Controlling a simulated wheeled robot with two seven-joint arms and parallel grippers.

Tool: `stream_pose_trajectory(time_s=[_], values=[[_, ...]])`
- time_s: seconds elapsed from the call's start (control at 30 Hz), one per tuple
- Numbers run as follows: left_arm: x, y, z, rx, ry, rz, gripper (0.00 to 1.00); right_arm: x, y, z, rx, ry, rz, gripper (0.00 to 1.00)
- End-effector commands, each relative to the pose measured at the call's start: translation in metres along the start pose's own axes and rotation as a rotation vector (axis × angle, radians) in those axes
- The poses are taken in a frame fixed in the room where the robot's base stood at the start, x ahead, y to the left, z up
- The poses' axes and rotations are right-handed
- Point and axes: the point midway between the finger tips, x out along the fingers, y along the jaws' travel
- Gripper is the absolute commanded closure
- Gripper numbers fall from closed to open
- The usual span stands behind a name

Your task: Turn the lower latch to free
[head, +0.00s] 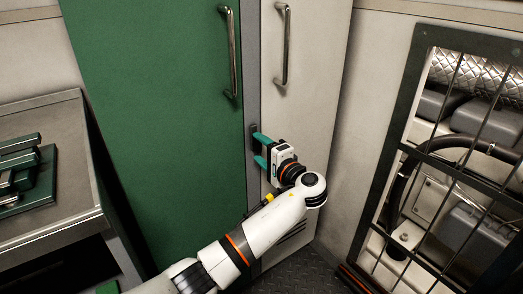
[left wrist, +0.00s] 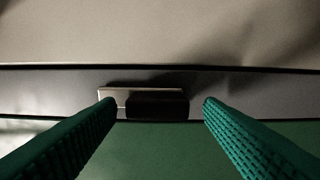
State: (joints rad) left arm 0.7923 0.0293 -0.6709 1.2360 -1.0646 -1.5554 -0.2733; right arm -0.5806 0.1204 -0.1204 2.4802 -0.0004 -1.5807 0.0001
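The lower latch (head: 253,131) is a small dark piece on the grey post between the green door and the white door. In the left wrist view the latch (left wrist: 143,100) lies lengthwise across the picture, between the two fingertips but nearer the left one. My left gripper (head: 259,149) is open in front of the post, its teal fingers pointing at the latch. The fingers partly hide the latch in the head view. My right gripper is not in view.
The green door (head: 160,120) and white door (head: 315,90) each carry a long upright handle above the gripper. A barred frame (head: 408,90) with machinery behind it stands at right. A grey bench (head: 50,150) with green pieces is at left.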

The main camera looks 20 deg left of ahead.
Motion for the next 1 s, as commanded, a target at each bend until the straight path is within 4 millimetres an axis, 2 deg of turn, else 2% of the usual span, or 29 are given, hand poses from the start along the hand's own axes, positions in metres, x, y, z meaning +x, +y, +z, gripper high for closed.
stream_pose_trajectory(time_s=[0.27, 0.43, 0.7, 0.83, 1.0], values=[[-0.006, 0.001, 0.0, 0.0, -0.001, 0.001, 0.38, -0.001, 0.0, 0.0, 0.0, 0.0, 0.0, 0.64], [-0.034, 0.001, 0.001, 0.0, -0.003, -0.002, 0.38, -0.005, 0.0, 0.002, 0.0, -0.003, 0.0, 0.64], [-0.09, 0.001, 0.001, 0.0, -0.002, -0.002, 0.38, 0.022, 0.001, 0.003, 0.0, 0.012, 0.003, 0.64], [-0.109, 0.001, 0.0, 0.0, -0.002, -0.001, 0.38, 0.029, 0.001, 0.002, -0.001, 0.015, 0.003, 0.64], [-0.119, 0.0, 0.0, 0.0, 0.0, 0.0, 0.38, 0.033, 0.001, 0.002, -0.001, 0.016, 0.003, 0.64]])
